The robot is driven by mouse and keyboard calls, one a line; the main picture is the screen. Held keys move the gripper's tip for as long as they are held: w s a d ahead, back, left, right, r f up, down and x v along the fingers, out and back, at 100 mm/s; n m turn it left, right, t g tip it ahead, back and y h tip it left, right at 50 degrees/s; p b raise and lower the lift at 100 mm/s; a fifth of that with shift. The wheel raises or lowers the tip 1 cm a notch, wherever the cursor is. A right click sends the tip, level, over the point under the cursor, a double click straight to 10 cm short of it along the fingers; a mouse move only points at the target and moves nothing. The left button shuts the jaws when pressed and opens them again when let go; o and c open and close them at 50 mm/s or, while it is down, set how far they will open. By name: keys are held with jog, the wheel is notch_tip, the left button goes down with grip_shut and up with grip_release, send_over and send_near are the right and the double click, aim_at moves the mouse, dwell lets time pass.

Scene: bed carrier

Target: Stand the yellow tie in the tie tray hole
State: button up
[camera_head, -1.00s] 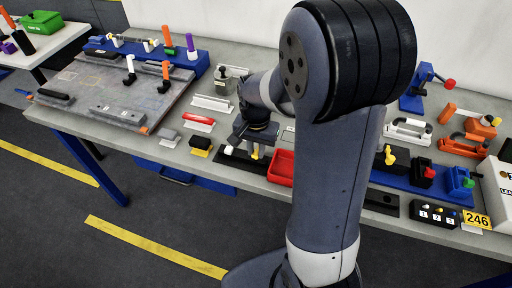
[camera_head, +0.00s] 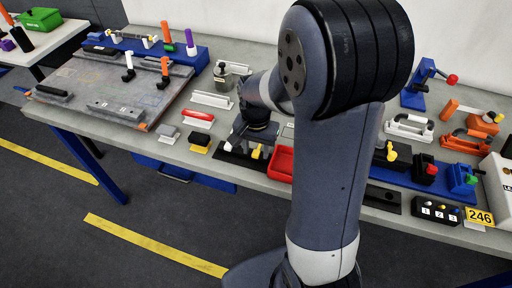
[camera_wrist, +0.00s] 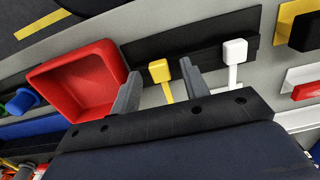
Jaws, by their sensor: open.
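The yellow tie (camera_wrist: 159,71) has a blocky head and thin stem. In the wrist view it shows between my gripper's (camera_wrist: 158,92) two spread fingers, nearer the left one, with a gap visible on both sides. My gripper (camera_head: 254,146) is open and low over the tie in the head view, where the yellow tie (camera_head: 257,152) shows just under it. A long black tray (camera_wrist: 190,38) lies behind the tie; its hole is not clearly visible. A white tie (camera_wrist: 235,51) of like shape is outside the right finger. The stem's lower end is hidden.
A red bin (camera_wrist: 80,82) stands close to the left finger. A black block with yellow (camera_head: 200,143) is left of the tray. My arm hides the middle of the table. Blue and black fixtures (camera_head: 463,179) stand at the right.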

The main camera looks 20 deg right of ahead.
aim_at(256, 153)
notch_tip(256, 153, up, 11)
dwell(0.6)
jog(key=shift+f, duration=0.15)
notch_tip(256, 153, down, 10)
jog(key=shift+f, duration=0.2)
jog(key=shift+r+p, duration=0.4)
jog(key=shift+p, duration=0.05)
jog(key=shift+f, duration=0.1)
